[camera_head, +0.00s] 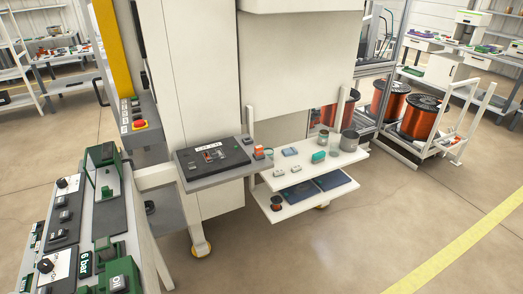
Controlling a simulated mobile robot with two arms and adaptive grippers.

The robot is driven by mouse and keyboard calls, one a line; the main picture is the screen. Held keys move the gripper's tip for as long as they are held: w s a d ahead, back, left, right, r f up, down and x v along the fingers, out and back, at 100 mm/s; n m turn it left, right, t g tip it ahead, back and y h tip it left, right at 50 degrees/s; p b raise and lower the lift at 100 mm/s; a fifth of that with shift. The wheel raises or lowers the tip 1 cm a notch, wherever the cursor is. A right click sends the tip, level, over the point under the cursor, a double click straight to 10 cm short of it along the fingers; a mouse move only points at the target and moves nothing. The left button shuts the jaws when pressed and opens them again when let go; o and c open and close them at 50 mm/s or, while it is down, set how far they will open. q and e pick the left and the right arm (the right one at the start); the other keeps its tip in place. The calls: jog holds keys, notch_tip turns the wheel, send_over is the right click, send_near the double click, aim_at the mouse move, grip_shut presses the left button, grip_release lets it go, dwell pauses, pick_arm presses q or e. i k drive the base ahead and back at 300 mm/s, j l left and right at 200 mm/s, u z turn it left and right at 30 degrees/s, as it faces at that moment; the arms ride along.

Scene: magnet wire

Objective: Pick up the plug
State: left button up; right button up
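I cannot tell for sure which object is the plug. A small orange item (262,152) sits at the right end of the black panel, by the white post. A small teal item (318,157) lies on the upper white shelf (335,163) among several small grey pieces. Both are too small here to make out their shape. Neither of my grippers is in view, and nothing is being held in this view.
A black panel (213,157) stands on a grey ledge beside the tall white machine (205,80). A grey cup (349,141) and jars stand on the upper shelf; blue trays (302,192) lie below. Consoles (100,215) fill the left.

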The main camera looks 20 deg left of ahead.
aim_at(259, 149)
jog(key=i+l+u, duration=0.2)
jog(key=i, duration=0.3)
jog(key=i+l+u, duration=0.2)
jog(key=i, duration=0.3)
